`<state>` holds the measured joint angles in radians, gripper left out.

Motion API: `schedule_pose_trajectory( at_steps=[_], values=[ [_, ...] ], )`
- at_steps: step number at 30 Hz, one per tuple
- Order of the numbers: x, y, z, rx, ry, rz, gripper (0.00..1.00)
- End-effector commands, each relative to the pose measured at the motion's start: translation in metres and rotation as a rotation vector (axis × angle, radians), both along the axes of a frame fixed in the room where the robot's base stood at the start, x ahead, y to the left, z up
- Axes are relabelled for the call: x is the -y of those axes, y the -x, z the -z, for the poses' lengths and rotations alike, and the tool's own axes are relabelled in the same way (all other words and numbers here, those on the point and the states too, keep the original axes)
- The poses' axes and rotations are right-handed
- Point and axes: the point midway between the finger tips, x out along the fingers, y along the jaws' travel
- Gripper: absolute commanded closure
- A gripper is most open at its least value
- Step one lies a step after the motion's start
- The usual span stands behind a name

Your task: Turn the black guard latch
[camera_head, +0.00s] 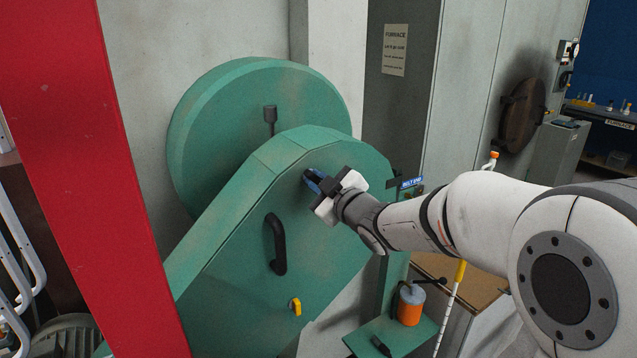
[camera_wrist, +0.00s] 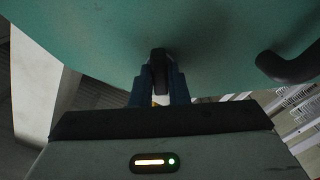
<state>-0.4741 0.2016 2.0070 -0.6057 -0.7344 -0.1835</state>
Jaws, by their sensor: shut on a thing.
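The green guard (camera_head: 240,225) stands in front of me with a black handle (camera_head: 277,245) and a yellow latch (camera_head: 296,306) on its face. My gripper (camera_head: 313,179) is at the upper right of the guard face, its fingers against or very near it. In the wrist view my gripper (camera_wrist: 159,85) is shut on the black latch (camera_wrist: 158,60), a small dark part between the two blue fingers. The green guard surface (camera_wrist: 120,30) fills the top of the wrist view. In the head view the latch is hidden by my fingers.
A red post (camera_head: 85,150) stands close at the left. An orange can (camera_head: 410,303) sits on a small green shelf (camera_head: 418,337) below my arm. A yellow-and-white rod (camera_head: 452,300) stands beside it. In the wrist view the black handle (camera_wrist: 290,66) is at the right.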

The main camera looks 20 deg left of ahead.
Motion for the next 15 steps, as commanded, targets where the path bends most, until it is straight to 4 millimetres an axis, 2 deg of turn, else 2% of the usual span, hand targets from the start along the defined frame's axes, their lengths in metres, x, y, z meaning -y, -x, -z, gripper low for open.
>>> schedule_pose_trajectory(
  at_steps=[15],
  values=[
    [0.0007,-0.0004,0.0017,-0.277,-0.232,0.001,1.00]
  ],
)
